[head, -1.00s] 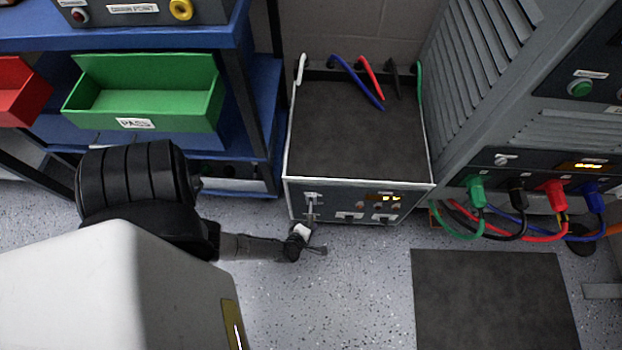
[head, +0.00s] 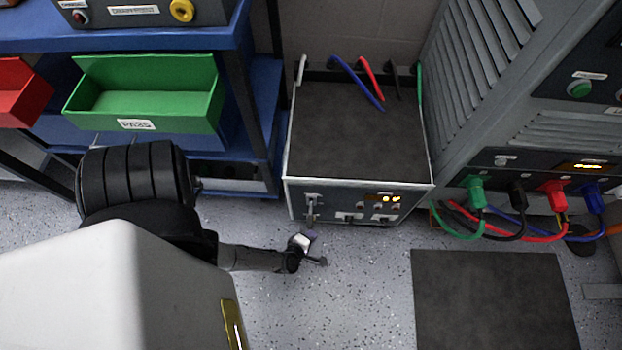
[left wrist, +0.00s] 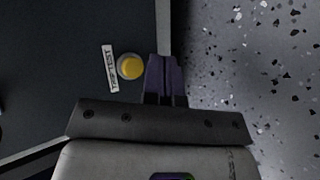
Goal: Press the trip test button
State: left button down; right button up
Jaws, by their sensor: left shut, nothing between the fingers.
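The trip test button is most likely the round yellow button (left wrist: 130,66) in the left wrist view, on a dark panel beside a small white label that seems to include "TEST". In the head view, the front panel (head: 342,217) of the grey box shows small controls and amber lights; I cannot pick out the yellow button there. My left gripper (head: 310,240) is just in front of and below that panel's left part. Its purple fingers (left wrist: 165,78) are shut and empty, right of the button in the wrist view and apart from it. My right gripper is not in view.
A grey cabinet (head: 470,90) with green, black, red and blue plugged cables stands on the right. A blue shelf (head: 225,38) with a green bin (head: 145,95) and a red bin (head: 20,92) is on the left. A dark mat (head: 495,300) lies on the speckled floor.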

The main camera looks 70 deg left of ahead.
pick_arm(q)
jog(key=d, duration=0.1)
jog(key=s+d, duration=0.1)
jog(key=shift+d, duration=0.3)
dwell(0.8)
